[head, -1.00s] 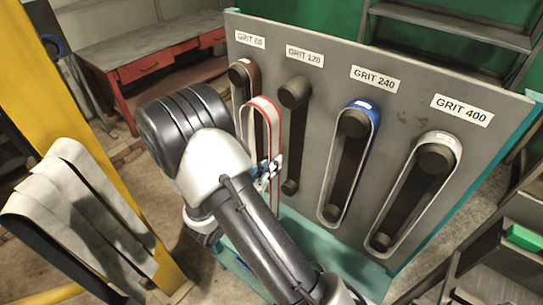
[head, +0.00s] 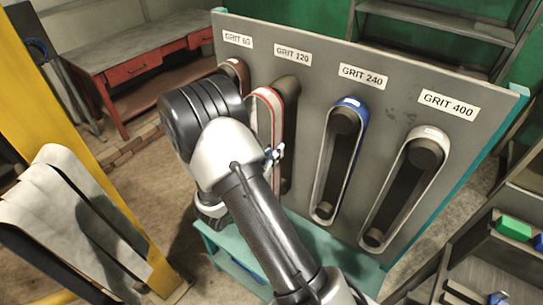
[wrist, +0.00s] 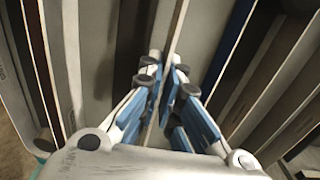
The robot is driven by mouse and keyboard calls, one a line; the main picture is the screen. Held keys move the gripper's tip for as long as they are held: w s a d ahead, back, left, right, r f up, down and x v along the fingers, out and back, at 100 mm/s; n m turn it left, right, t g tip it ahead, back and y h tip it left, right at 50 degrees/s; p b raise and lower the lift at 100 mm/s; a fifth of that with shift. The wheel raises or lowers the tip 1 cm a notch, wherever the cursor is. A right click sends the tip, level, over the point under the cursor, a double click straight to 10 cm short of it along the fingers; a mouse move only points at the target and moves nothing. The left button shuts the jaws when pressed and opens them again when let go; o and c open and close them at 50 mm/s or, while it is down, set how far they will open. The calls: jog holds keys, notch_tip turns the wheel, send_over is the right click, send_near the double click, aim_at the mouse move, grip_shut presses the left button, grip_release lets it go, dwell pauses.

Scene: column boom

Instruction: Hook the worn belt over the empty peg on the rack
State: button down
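A pale belt with a red edge (head: 268,93) hangs as an upright loop in front of the GRIT 120 station. My gripper (head: 274,157) is shut on its side, below the loop's top. In the wrist view my fingers (wrist: 163,82) close from both sides on the thin belt strip (wrist: 172,45). The dark upper peg under the GRIT 120 label (head: 290,84) shows just right of the loop's top and carries no visible belt. I cannot tell whether the loop is around it or in front of it. My arm hides the loop's lower part.
The grey rack board (head: 395,110) also holds a blue-edged belt (head: 353,105) at GRIT 240 and a pale belt (head: 428,133) at GRIT 400. A brown belt (head: 234,68) at GRIT 60 is mostly hidden. Grey belts (head: 60,215) hang by the yellow post (head: 85,150).

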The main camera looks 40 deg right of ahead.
jog(key=shift+b+x, duration=0.6)
jog(key=shift+x, duration=4.25)
jog(key=shift+w+d+f+b, duration=0.1)
jog(key=shift+d+f+b, duration=0.05)
jog(key=shift+f+b, duration=0.25)
jog(key=c, duration=1.7)
grip_release()
jog(key=shift+o, duration=0.5)
jog(key=shift+o, duration=1)
